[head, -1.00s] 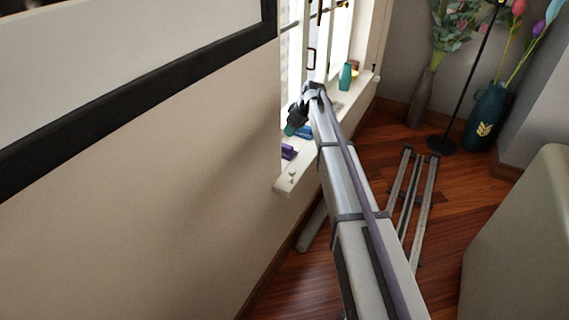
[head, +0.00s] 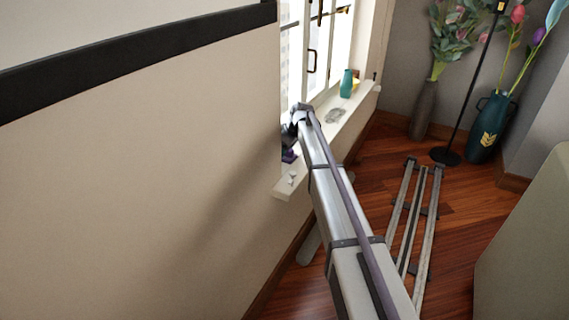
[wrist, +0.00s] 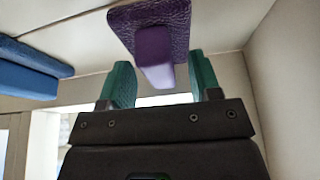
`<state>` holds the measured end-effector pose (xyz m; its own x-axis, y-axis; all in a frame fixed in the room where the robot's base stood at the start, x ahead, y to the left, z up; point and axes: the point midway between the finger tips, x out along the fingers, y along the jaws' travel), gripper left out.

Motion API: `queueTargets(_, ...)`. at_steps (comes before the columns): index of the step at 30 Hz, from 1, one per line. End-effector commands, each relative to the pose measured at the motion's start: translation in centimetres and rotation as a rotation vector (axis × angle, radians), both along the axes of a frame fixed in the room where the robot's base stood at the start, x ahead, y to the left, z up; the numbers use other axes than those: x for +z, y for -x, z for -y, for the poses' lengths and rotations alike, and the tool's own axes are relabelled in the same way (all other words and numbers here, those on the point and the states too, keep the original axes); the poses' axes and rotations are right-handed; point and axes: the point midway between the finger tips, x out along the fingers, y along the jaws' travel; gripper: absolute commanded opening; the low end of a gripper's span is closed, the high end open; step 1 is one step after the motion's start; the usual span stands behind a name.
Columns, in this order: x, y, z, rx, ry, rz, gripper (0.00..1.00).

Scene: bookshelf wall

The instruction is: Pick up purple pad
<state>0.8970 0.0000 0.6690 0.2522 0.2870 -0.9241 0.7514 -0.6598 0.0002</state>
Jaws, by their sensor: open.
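The purple pad (wrist: 180,22) is a textured dark plate with a smooth lighter purple handle (wrist: 153,52), at the top centre of the wrist view. My gripper (wrist: 162,78) is open, its two green fingers on either side of the handle's end, with gaps showing. The plate lies beyond the fingertips. In the head view, only a little of the purple pad (head: 289,156) shows on the window sill, just below my gripper (head: 290,142), which hides the rest. The fingers are too dark and small to read there.
A blue block (wrist: 30,68) lies left of the gripper in the wrist view. On the sill (head: 341,128) stand a teal vase (head: 346,83) and a grey, flat item (head: 335,116). Small white pieces (head: 292,178) sit at the sill's near end. The window frame is close.

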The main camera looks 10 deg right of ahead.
Motion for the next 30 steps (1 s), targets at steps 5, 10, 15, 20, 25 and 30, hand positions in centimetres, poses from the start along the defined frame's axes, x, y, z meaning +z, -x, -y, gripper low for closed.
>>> queueTargets(5,-0.21,-0.08,-0.12,-0.001,0.000,0.000,0.57)
queueTargets(10,-0.19,-0.07,-0.11,-0.001,0.000,0.000,0.45)
queueTargets(15,-0.19,-0.06,-0.10,-0.001,0.000,0.000,0.29)
queueTargets(20,-0.20,-0.06,-0.10,-0.001,0.000,0.000,0.13)
queueTargets(25,-0.20,-0.06,-0.10,-0.001,0.000,0.000,0.00)
queueTargets(30,0.00,-0.06,-0.10,-0.001,0.000,0.000,0.00)
